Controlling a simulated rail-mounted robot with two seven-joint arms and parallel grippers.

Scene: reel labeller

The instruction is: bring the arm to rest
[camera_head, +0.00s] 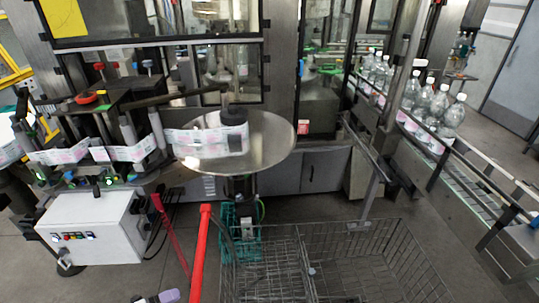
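At the bottom edge, left of centre, a small dark piece with a grey-purple block (168,296) is cut off by the frame. It may be the tip of my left gripper, but too little shows to be sure or to tell its opening. Nothing can be seen held there. My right gripper is not in view. The labeller's round metal table (262,145) stands in the middle, with a reel of printed labels (208,141) on it. The label web (62,155) runs across rollers on the left.
A wire cart (345,262) stands at the bottom centre, with a red bar (201,250) at its left. A white control box (88,228) is at lower left. Bottles (428,108) line a railed conveyor (478,188) on the right. Some grey floor (105,282) shows at bottom left.

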